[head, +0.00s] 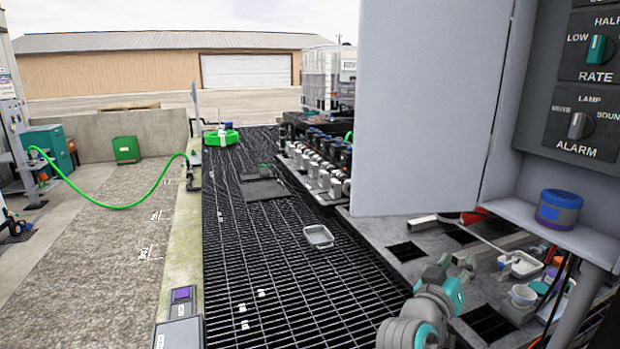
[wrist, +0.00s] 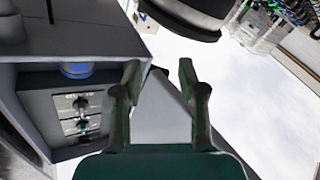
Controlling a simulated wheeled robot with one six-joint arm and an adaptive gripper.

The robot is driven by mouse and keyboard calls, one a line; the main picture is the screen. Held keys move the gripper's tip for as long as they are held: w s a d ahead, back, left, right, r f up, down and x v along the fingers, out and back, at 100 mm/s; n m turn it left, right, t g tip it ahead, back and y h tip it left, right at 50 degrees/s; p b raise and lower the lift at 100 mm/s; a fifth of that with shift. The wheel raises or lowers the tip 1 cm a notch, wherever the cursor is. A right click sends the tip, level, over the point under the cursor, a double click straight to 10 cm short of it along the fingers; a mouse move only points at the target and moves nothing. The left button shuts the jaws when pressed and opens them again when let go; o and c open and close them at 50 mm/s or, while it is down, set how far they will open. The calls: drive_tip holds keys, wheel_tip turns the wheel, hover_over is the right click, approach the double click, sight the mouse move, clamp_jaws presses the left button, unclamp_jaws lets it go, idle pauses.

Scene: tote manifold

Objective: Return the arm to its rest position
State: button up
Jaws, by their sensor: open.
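My gripper (wrist: 159,78) shows in the wrist view with its two fingers spread apart and nothing between them. In the head view my gripper (head: 457,263) is at the lower right, in front of the grey work surface and below the open cabinet door. Its teal and grey links come up from the bottom edge. Beyond the fingers the wrist view shows a grey panel with knobs (wrist: 82,115) on the left and pale sky on the right. No object is held.
A large grey cabinet door (head: 430,110) hangs open above my arm. A blue-lidded round container (head: 558,208) stands on the cabinet ledge. A small tray (head: 319,237) lies on the dark grating (head: 260,290). Cups and tools crowd the surface at right. The grating's left part is mostly clear.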

drive_tip(key=s+a+f+n+t+y, duration=0.15)
drive_tip(key=s+f, duration=0.25)
drive_tip(key=f, duration=0.4)
drive_tip(key=s+a+f+n+y, duration=0.2)
drive_tip(key=s+f+y, duration=0.1)
drive_tip(key=s+f, duration=0.3)
drive_tip(key=s+a+f+n+y, duration=0.2)
drive_tip(key=s+f+y, duration=0.1)
drive_tip(key=f, duration=0.6)
drive_tip(key=s+a+f+y, duration=0.2)
drive_tip(key=s+f, duration=0.2)
drive_tip(key=s, duration=0.4)
drive_tip(key=s+a+f+y, duration=0.2)
drive_tip(key=s+f, duration=0.2)
drive_tip(key=s, duration=0.4)
drive_tip(key=s+r+m, duration=0.1)
drive_tip(key=s+r, duration=0.1)
drive_tip(key=s, duration=0.8)
drive_tip(key=s+a+r+m+y, duration=0.1)
drive_tip(key=s+r, duration=0.1)
drive_tip(key=s, duration=0.9)
drive_tip(key=shift+s+r+g, duration=0.3)
drive_tip(key=shift+r+g, duration=0.05)
drive_tip(key=shift+r, duration=0.05)
